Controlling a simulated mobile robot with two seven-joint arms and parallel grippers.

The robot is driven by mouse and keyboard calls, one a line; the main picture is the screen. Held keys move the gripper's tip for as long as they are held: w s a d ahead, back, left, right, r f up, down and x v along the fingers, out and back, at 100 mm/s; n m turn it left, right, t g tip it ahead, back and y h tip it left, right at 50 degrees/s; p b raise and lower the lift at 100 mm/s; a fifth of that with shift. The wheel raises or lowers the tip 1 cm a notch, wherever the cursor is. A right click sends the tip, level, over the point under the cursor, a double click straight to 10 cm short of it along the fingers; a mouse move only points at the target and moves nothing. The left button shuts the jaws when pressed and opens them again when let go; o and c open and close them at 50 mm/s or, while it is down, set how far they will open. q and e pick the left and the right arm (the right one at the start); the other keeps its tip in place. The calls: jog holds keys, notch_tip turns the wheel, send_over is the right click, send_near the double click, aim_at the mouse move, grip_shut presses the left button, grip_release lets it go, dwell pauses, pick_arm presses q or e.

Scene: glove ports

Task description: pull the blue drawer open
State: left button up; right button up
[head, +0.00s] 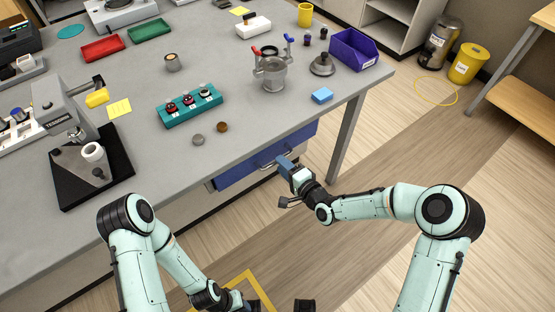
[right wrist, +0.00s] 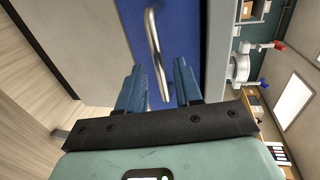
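The blue drawer (head: 237,174) sits under the front edge of the grey table, and its front looks about flush with the table edge. Its metal bar handle (head: 268,160) runs along the front. My right gripper (head: 284,164) is at the right part of the handle. In the right wrist view the handle (right wrist: 154,45) reaches down between my two open blue fingers (right wrist: 157,85), with gaps on both sides. The blue drawer front (right wrist: 178,35) fills the space beyond. My left gripper (head: 248,306) is low at the bottom edge, partly cut off.
The grey table (head: 230,60) carries a teal block with knobs (head: 190,108), a blue sponge (head: 322,95), a metal vessel (head: 273,76) and a purple bin (head: 353,48). A table leg (head: 346,138) stands right of the drawer.

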jog(key=shift+x, duration=1.8)
pick_arm(q)
jog(key=shift+w+r, duration=0.1)
jog(key=shift+r, duration=0.05)
pick_arm(e)
grip_shut()
jog(key=shift+d, duration=0.1)
